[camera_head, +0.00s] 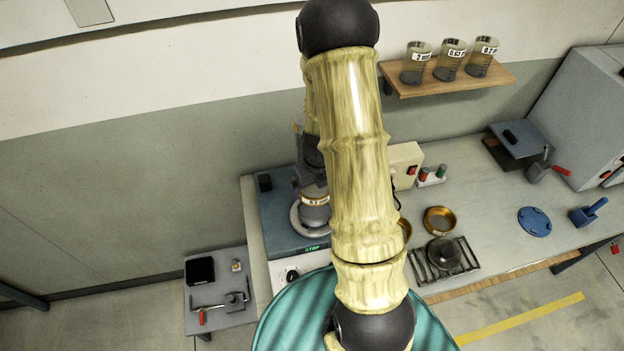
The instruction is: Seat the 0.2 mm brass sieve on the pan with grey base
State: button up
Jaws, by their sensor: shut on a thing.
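My gripper (312,181) is at the left of my arm, over the blue-grey shaker machine (274,212). It is shut on a brass sieve (314,200) whose white label seems to start with "0.2". A grey cylindrical body (315,215) shows right below the brass band, inside a pale ring (298,224) on the machine; it may be the pan with grey base. I cannot tell whether sieve and pan touch. My arm hides their right side and most of the fingers.
A brass sieve or pan (440,220) stands on the bench, with another brass rim (405,228) partly behind my arm. A dark round vessel (444,252) sits on a wire rack. A blue disc (534,222) lies right. Labelled jars (450,60) stand on the shelf.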

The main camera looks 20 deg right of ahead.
aim_at(315, 192)
jog(key=shift+s+r, duration=0.1)
notch_tip(315, 192, down, 6)
jog(key=b, duration=0.4)
jog(key=shift+b, duration=0.4)
jog(key=shift+d+f+b, duration=0.1)
jog(key=shift+f+b, duration=0.7)
jog(key=shift+f, duration=0.2)
dwell(1.2)
dwell(0.4)
dwell(0.5)
dwell(0.6)
jog(key=o, duration=0.7)
